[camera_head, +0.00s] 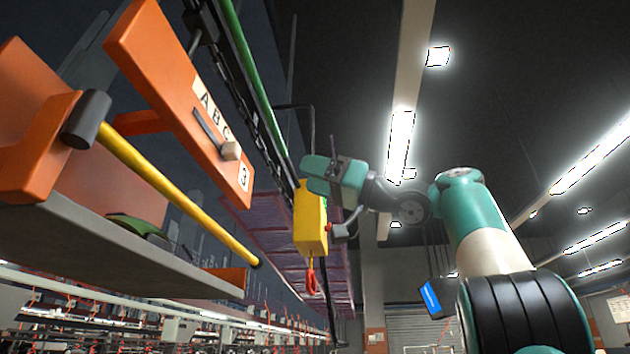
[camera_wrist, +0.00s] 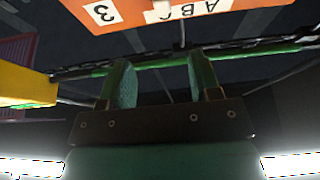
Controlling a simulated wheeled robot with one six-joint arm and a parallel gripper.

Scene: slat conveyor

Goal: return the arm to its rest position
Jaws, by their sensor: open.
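My arm reaches up from the lower right of the head view and bends left, ending in my teal gripper (camera_head: 322,170). In the wrist view my gripper (camera_wrist: 162,78) has its two green fingers apart, with nothing between them. A yellow control box (camera_head: 310,220) with a red hook (camera_head: 311,281) hangs at the gripper in the head view, and I cannot tell whether they touch. The box also shows at the left edge of the wrist view (camera_wrist: 25,83), to the side of the fingers.
An orange panel (camera_head: 165,70) with letters and a lever stands at upper left; it shows upside down in the wrist view (camera_wrist: 120,12). A yellow bar with a dark end (camera_head: 180,185) crosses in front of a grey-edged shelf. A green pipe (camera_head: 250,70) runs behind. The right side is mostly open.

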